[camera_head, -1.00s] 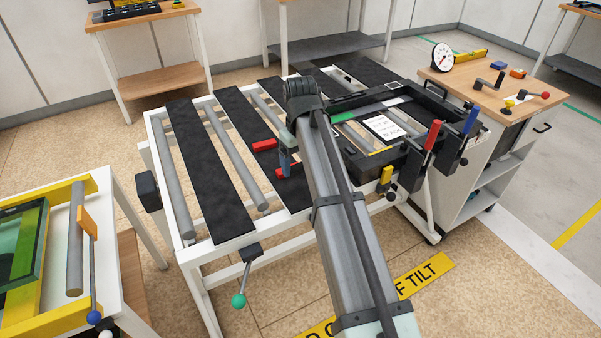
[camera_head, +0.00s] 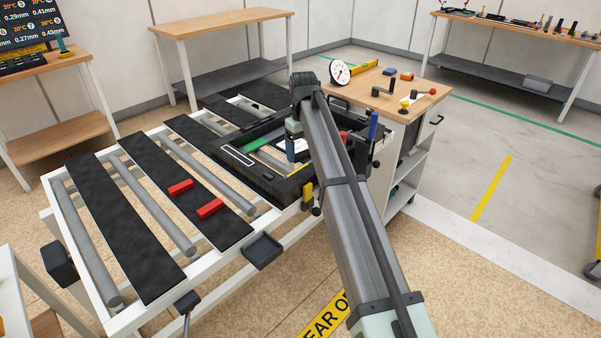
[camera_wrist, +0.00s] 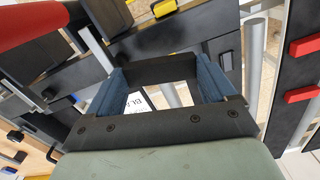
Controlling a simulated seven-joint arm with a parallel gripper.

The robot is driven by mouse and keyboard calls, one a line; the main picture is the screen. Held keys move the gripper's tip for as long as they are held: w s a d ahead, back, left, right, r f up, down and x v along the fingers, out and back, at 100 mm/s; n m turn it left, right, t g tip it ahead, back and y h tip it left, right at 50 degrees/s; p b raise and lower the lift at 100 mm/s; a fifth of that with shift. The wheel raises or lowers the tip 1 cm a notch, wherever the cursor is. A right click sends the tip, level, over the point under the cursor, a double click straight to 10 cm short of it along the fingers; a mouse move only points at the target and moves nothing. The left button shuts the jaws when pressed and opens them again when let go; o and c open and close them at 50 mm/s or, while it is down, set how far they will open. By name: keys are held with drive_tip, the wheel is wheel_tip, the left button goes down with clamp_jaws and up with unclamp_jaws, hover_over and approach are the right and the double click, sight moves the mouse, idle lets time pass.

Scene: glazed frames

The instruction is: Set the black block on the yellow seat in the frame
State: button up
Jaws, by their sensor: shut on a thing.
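My gripper (camera_wrist: 160,88) is shut on the black block (camera_wrist: 160,68), which spans between its blue fingers in the wrist view. In the head view my gripper (camera_head: 291,150) is above the black frame (camera_head: 232,165) on the table, and my arm hides part of that frame. The block cannot be made out there. A white card (camera_wrist: 137,102) with black lettering shows below the held block in the wrist view. A green strip (camera_head: 258,142) lies along the frame's inside. I cannot clearly make out the yellow seat; only a thin yellow sliver shows near my fingers.
Two red blocks (camera_head: 180,187) (camera_head: 210,208) lie on a black slat left of the frame. A yellow clamp (camera_head: 307,194) and a blue-handled clamp (camera_head: 372,126) stand at the frame's edge. A wooden-topped cart (camera_head: 390,95) with a dial gauge (camera_head: 340,72) stands behind.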

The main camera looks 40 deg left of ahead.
drive_tip(key=w+a+n, duration=0.1)
drive_tip(key=w+a, duration=0.2)
drive_tip(key=a, duration=0.1)
drive_tip(key=shift+n, duration=0.7)
wheel_tip(320, 180, down, 9)
drive_tip(key=shift+w+f, duration=0.1)
drive_tip(key=shift+f, duration=0.05)
drive_tip(key=shift+f, duration=0.15)
drive_tip(key=o, duration=0.8)
drive_tip(key=shift+o, duration=0.2)
wheel_tip(320, 180, up, 12)
drive_tip(key=shift+r, duration=0.2)
